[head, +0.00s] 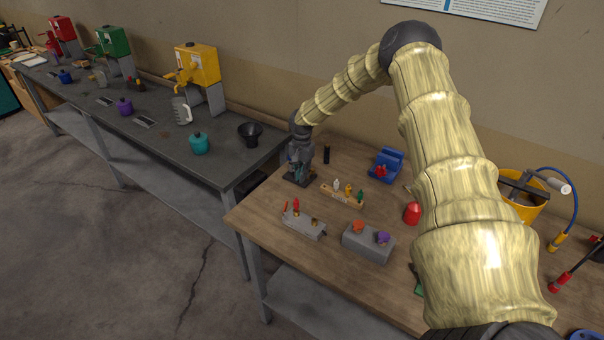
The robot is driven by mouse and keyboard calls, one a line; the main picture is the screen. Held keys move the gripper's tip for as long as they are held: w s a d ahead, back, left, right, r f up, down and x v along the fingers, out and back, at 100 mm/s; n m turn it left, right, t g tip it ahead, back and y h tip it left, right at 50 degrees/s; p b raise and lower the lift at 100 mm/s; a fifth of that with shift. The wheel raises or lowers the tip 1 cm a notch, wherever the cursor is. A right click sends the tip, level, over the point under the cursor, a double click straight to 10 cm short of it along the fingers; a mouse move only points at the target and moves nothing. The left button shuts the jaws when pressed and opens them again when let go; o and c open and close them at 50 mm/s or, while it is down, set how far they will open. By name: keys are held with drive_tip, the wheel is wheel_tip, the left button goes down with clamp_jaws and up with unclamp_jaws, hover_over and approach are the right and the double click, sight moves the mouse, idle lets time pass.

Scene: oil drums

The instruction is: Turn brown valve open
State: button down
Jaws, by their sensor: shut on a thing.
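My gripper (298,176) points down at the back left of the wooden bench, close to its edge by the grey bench. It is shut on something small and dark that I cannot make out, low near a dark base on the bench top. I cannot pick out a brown valve for sure. A small brownish piece (315,220) stands on a grey block (303,225) in front of the gripper, beside red pieces. The yellow drum (198,64), green drum (113,41) and red drum (63,28) stand on the grey bench.
A glass jug (181,111), teal pot (199,143), purple pot (125,107) and black funnel (250,133) are on the grey bench. The wooden bench (262,221) holds a rack of small bottles (343,195), another grey block (366,246), a blue holder (386,165) and a yellow bucket (523,208).

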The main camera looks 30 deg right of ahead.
drive_tip(key=shift+d+r+n+b, duration=0.15)
drive_tip(key=shift+n+b, duration=0.15)
drive_tip(key=shift+b, duration=0.15)
drive_tip(key=shift+s+n+b, duration=0.15)
drive_tip(key=shift+n+b, duration=0.75)
drive_tip(key=shift+b, duration=0.1)
drive_tip(key=shift+s+d+n+b, duration=0.3)
drive_tip(key=shift+n+b, duration=0.35)
drive_tip(key=shift+n, duration=0.15)
drive_tip(key=n+b, duration=0.1)
drive_tip(key=d+n+b, duration=0.1)
drive_tip(key=n, duration=0.1)
drive_tip(key=s+n, duration=0.1)
drive_tip(key=n, duration=0.1)
drive_tip(key=shift+d+b, duration=0.25)
drive_tip(key=shift+b, duration=0.15)
drive_tip(key=n, duration=0.1)
drive_tip(key=d+n+b, duration=0.1)
drive_tip(key=n, duration=0.2)
drive_tip(key=shift+s+d+n+b, duration=0.2)
drive_tip(key=shift+d+n+b, duration=0.1)
drive_tip(key=shift+n+b, duration=0.1)
drive_tip(key=shift+w+d+n+b, duration=0.1)
drive_tip(key=shift+d+n+b, duration=0.25)
drive_tip(key=shift+n, duration=0.7)
drive_tip(key=shift+d+n+b, duration=0.2)
drive_tip(key=shift+d+n, duration=0.2)
drive_tip(key=shift+n, duration=0.65)
drive_tip(key=shift+d, duration=0.1)
